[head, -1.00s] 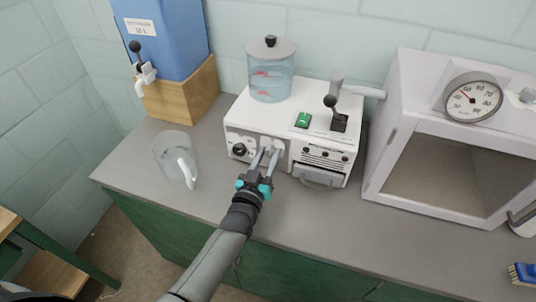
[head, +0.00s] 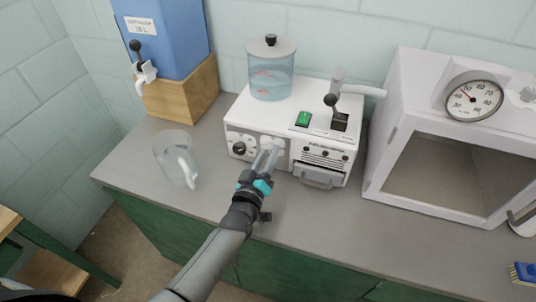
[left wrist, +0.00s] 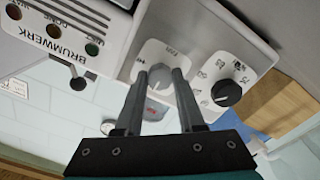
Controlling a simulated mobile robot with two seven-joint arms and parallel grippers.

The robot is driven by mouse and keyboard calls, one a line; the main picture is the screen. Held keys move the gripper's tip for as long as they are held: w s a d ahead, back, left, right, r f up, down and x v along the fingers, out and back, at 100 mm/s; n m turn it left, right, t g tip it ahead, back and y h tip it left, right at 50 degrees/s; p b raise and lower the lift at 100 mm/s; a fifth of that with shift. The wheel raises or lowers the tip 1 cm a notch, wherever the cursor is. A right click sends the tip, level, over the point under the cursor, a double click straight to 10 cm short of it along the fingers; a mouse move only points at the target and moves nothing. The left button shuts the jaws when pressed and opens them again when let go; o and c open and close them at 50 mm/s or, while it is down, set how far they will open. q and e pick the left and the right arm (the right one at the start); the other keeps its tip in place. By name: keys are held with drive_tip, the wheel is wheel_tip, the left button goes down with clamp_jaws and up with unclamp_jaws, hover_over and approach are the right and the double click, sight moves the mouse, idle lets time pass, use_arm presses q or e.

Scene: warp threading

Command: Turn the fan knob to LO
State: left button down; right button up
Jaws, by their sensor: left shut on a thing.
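The fan knob (left wrist: 160,75) is a pale knob on the front panel of the white machine (head: 262,112). In the left wrist view a FAN label sits on the white plate around it; I cannot read its LO mark or the knob's setting. My left gripper (left wrist: 162,80) has its two grey fingers on either side of the knob, shut on it. In the head view my left gripper (head: 268,150) reaches the front panel and its fingers hide most of the knob. My right gripper is not in view.
A black knob (left wrist: 226,93) sits beside the fan knob on the same panel. A clear pitcher (head: 174,158) stands left of the machine. A white cabinet with a dial (head: 473,98) is at the right. The counter (head: 325,222) is clear in front.

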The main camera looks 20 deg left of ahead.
use_arm(q)
drive_tip(key=c, duration=0.5)
unclamp_jaws()
drive_tip(key=s, duration=1)
drive_tip(key=s+p, duration=0.1)
drive_tip(key=s, duration=0.4)
drive_tip(key=shift+s+a, duration=0.1)
drive_tip(key=shift+a, duration=0.15)
drive_tip(key=shift+d, duration=0.1)
